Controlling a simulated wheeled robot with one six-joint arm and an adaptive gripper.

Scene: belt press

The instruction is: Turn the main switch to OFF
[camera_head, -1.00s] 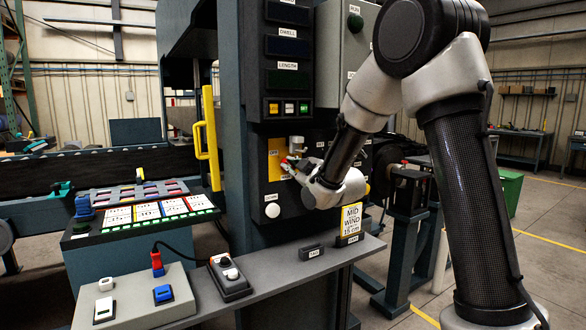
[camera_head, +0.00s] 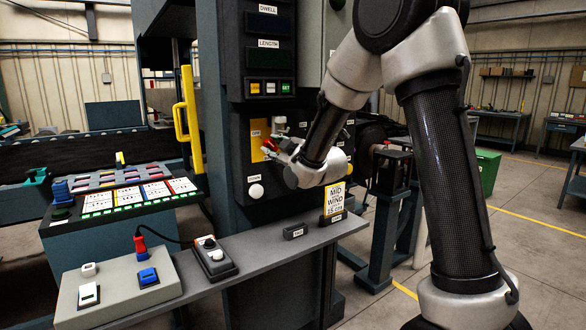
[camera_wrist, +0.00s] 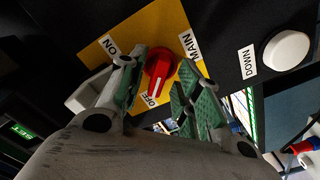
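The main switch is a red rotary knob (camera_wrist: 160,68) on a yellow plate (camera_wrist: 140,30), labelled ON, OFF and MAIN in the wrist view. Its long grip appears to slant down toward the OFF label; its exact setting is hard to tell. My gripper (camera_wrist: 158,85) is open, with one green-padded finger on each side of the knob. The left finger is close to the knob; I cannot tell if it touches. A gap shows before the right finger. In the head view my gripper (camera_head: 276,149) is at the yellow plate (camera_head: 257,137), partly hiding the switch.
A white DOWN button (camera_wrist: 287,49) sits on the dark panel beside the plate. Below, a grey shelf (camera_head: 270,245) carries a small black block and a yellow sign (camera_head: 336,198). A yellow handle (camera_head: 190,118) stands to the left. A control box (camera_head: 120,292) is at lower left.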

